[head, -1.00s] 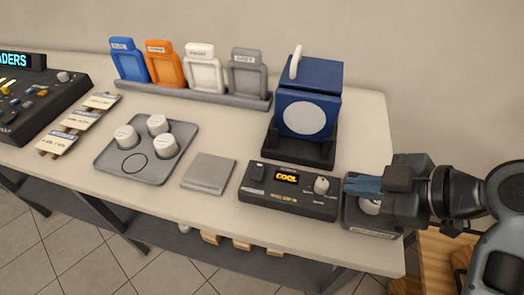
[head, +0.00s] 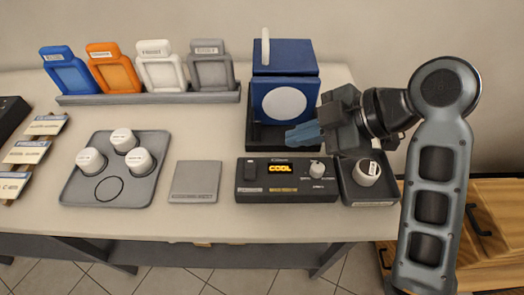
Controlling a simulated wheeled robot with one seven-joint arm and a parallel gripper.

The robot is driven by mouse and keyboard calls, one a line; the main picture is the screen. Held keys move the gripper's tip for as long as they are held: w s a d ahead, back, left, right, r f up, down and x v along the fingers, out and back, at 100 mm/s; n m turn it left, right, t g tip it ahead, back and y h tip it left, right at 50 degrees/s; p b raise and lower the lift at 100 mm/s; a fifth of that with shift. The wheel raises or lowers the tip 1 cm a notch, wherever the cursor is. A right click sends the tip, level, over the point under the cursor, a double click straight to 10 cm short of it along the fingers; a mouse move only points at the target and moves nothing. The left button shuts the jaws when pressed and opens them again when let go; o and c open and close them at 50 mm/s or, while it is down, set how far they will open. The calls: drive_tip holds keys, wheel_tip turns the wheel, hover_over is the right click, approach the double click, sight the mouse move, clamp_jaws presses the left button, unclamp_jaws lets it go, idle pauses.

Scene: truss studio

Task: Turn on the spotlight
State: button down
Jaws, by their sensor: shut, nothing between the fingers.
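The spotlight is a blue box (head: 268,88) with a round white lens facing front and a white handle on top, seated in a black holder. In front of it lies a black control box (head: 265,198) with a lit yellow display reading COOL (head: 280,169). A dark switch (head: 249,171) is at its left and a light knob (head: 317,169) at its right. My gripper (head: 303,133) has blue fingers, shut and empty. In the picture it is just above the knob and right of the lens, pointing left. I see no contact with the control box.
A small dark tray (head: 376,199) with a white cap (head: 367,172) stands right of the control box. A flat grey pad (head: 195,182) and a grey tray (head: 76,190) with white cylinders are to the left. Coloured frames stand in a rack (head: 150,98) behind.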

drive_tip(key=p, duration=0.2)
hover_over(250, 158)
drive_tip(key=s+d, duration=0.2)
drive_tip(key=d, duration=0.1)
drive_tip(key=f, duration=0.6)
drive_tip(key=shift+s+a+f, duration=0.2)
drive_tip(key=shift+a, duration=0.05)
drive_tip(key=shift+w+d+f, duration=0.1)
drive_tip(key=shift+w+f, duration=0.1)
drive_tip(key=shift+f, duration=0.35)
drive_tip(key=shift+w+d+f, duration=0.1)
drive_tip(key=shift+w+f, duration=0.1)
drive_tip(key=shift+f, duration=0.3)
drive_tip(key=shift+w+f, duration=0.25)
drive_tip(key=shift+f, duration=0.4)
